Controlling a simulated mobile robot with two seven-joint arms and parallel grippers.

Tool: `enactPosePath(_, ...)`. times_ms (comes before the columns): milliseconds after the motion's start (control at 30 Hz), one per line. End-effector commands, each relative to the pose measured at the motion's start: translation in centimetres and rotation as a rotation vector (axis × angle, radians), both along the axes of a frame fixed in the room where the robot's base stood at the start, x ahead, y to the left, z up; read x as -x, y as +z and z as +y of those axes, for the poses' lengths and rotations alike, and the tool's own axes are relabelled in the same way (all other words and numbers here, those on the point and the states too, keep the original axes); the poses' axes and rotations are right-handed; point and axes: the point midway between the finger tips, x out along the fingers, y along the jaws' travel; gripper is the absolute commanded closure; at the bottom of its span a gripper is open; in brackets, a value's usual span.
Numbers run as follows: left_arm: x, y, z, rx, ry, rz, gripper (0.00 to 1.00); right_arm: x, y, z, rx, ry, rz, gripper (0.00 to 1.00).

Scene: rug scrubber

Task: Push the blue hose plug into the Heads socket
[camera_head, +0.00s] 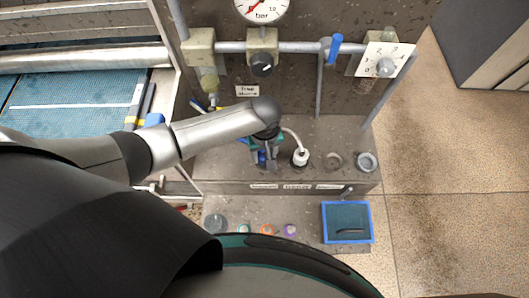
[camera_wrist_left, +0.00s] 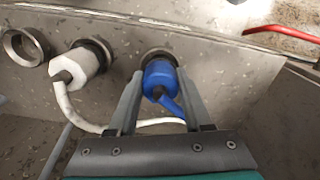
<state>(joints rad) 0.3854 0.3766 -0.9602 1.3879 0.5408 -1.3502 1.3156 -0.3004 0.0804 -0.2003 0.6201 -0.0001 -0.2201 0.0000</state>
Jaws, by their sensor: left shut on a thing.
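My left gripper (camera_head: 268,162) (camera_wrist_left: 158,98) is shut on the blue hose plug (camera_wrist_left: 160,77), with one finger on each side of it. The plug shows only as a small blue patch in the head view (camera_head: 262,158). In the left wrist view the far end of the plug is at a round metal socket (camera_wrist_left: 158,54), whose rim shows behind it. I cannot tell how deep it sits. A blue hose runs from the plug down between the fingers. The socket labels (camera_head: 297,187) are too small to read. My right gripper is not in view.
A white plug (camera_head: 300,157) with a white hose sits in the neighbouring socket; its hose passes behind my fingers. An empty metal ring (camera_head: 367,162) lies farther right. Pipes, a gauge (camera_head: 261,8) and a blue-handled valve (camera_head: 335,48) stand behind. A blue-rimmed tray (camera_head: 347,238) is in front.

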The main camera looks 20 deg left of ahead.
Motion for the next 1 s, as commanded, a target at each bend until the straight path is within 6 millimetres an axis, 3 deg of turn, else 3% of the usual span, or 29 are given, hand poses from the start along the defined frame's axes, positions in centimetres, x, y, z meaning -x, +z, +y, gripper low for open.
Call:
enactPosePath(167,0.0,0.0,0.0,0.001,0.0,-0.001,1.0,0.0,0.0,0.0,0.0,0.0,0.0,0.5)
enactPosePath(200,0.0,0.0,0.0,0.001,0.0,-0.001,0.48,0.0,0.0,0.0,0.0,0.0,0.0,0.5)
enactPosePath(500,0.0,0.0,0.0,0.001,0.0,-0.001,0.15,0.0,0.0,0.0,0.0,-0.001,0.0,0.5)
enactPosePath(800,0.0,0.2,0.0,0.001,0.0,0.001,0.15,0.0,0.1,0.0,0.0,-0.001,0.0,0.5)
enactPosePath(1000,0.0,2.7,-0.1,0.003,0.0,-0.002,0.15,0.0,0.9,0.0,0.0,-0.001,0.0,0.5)
